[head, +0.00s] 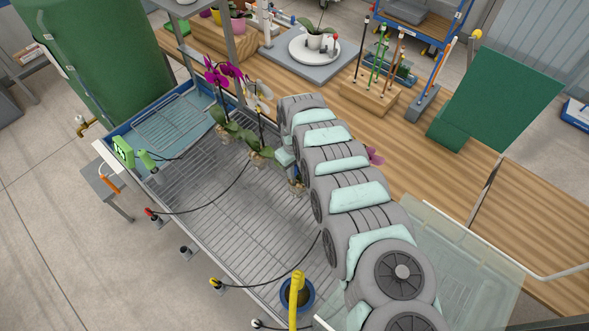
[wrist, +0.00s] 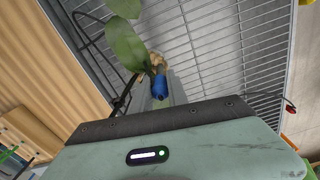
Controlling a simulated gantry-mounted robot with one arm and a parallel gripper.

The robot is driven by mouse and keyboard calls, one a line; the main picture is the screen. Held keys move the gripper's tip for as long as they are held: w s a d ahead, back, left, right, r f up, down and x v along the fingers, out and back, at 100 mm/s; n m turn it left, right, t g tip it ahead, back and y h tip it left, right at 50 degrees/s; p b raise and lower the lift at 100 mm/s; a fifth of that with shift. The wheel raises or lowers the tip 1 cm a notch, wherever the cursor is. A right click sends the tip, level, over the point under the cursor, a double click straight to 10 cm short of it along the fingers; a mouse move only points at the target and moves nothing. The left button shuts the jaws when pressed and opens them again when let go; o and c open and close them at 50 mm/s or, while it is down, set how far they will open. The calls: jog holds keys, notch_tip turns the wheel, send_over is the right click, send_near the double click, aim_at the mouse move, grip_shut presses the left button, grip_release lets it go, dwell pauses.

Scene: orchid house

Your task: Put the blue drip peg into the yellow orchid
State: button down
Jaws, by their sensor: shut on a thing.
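My gripper (wrist: 160,103) is shut on the blue drip peg (wrist: 160,87), which shows between the fingertips in the wrist view. The peg is close beside the root clump (wrist: 156,62) of a plant with broad green leaves (wrist: 125,45). I cannot tell whether its tip is in the roots. In the head view my arm hides most of the gripper. No clearly yellow bloom shows. An orchid with pale cream flowers (head: 262,93) and one with magenta flowers (head: 222,75) stand on the slatted bench. Another root clump (head: 298,187) is beside my arm; its flowers cannot be matched surely.
Red (head: 152,213), black (head: 185,251) and yellow (head: 215,284) peg holders line the bench's front edge, with thin black tubes crossing the slats. A wooden bench (head: 420,140) with stake racks lies behind. The slats at front left are mostly clear.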

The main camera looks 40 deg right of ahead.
jog(key=shift+w+f+b, duration=0.1)
jog(key=shift+f+b, duration=0.55)
jog(key=shift+f, duration=0.45)
jog(key=c, duration=1.3)
grip_release()
jog(key=shift+f, duration=0.15)
jog(key=shift+s+r+p, duration=0.2)
jog(key=shift+r+p, duration=0.25)
jog(key=shift+r, duration=0.05)
jog(key=shift+s+r+p, duration=0.15)
jog(key=shift+r+p, duration=0.3)
jog(key=shift+w+r+p, duration=0.15)
jog(key=shift+r+p, duration=0.55)
jog(key=shift+r, duration=0.25)
jog(key=shift+w+r+p, duration=0.1)
jog(key=shift+r+p, duration=1.65)
jog(key=shift+r, duration=0.6)
